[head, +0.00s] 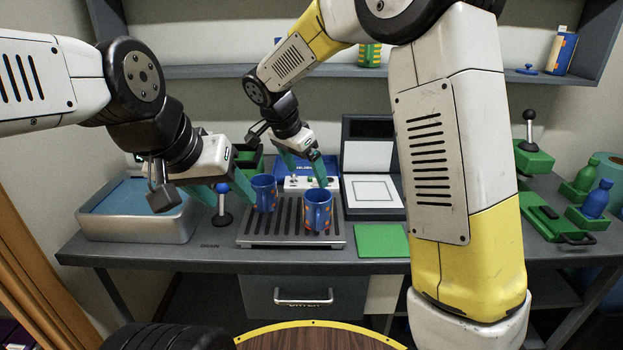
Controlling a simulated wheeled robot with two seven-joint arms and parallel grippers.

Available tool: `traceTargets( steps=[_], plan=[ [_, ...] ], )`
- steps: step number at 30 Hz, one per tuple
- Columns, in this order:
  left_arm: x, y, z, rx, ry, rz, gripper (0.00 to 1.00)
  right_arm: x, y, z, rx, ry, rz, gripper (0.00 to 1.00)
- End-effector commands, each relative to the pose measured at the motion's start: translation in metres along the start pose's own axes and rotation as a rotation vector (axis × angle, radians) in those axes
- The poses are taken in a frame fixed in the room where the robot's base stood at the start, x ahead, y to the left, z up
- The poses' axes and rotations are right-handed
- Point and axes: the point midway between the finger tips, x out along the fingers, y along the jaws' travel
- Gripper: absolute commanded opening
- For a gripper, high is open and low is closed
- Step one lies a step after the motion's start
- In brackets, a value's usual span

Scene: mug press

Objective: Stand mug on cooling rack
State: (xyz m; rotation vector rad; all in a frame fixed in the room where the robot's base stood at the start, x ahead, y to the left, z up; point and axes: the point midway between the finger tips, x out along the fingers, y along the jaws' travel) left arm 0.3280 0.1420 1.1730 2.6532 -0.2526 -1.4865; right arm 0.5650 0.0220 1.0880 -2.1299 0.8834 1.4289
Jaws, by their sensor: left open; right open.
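Two blue mugs with orange spots stand upright on the slatted metal cooling rack (290,243). The left mug (264,195) is toward the rack's back left. The right mug (317,212) is nearer the front right. My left gripper (222,192) is open and empty, just left of the left mug, with one teal finger close to it; I cannot tell if they touch. My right gripper (304,172) is open, above and behind the right mug, with one finger just over its rim. The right gripper's far finger is partly hidden.
A blue-filled tray (135,228) stands left of the rack, with a black-handled tool (222,215) between. A press-like machine (373,190) and a green mat (381,241) lie to the right. Green fixtures with blue bottles (596,200) are at far right.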

Motion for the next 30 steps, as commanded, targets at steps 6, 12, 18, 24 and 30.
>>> traceTargets(
  steps=[6,12,18,24,30],
  plan=[
    [0.0,0.0,0.0,0.0,0.0,0.0,0.55,-0.032,0.0,0.0,0.0,0.001,-0.001,0.92],
    [0.0,0.0,0.0,0.0,0.0,0.0,0.55,-0.047,0.022,-0.011,-0.037,-0.031,-0.021,0.92],
    [0.0,0.0,0.0,0.0,0.0,0.0,0.55,-0.071,0.107,-0.034,-0.214,-0.123,-0.144,0.92],
    [0.0,0.0,0.0,0.0,0.0,0.0,0.55,-0.091,0.197,-0.028,-0.428,-0.12,-0.331,0.92],
    [0.0,0.0,0.0,0.0,0.0,0.0,0.55,-0.098,0.258,-0.003,-0.606,-0.013,-0.476,0.92]
  ],
)
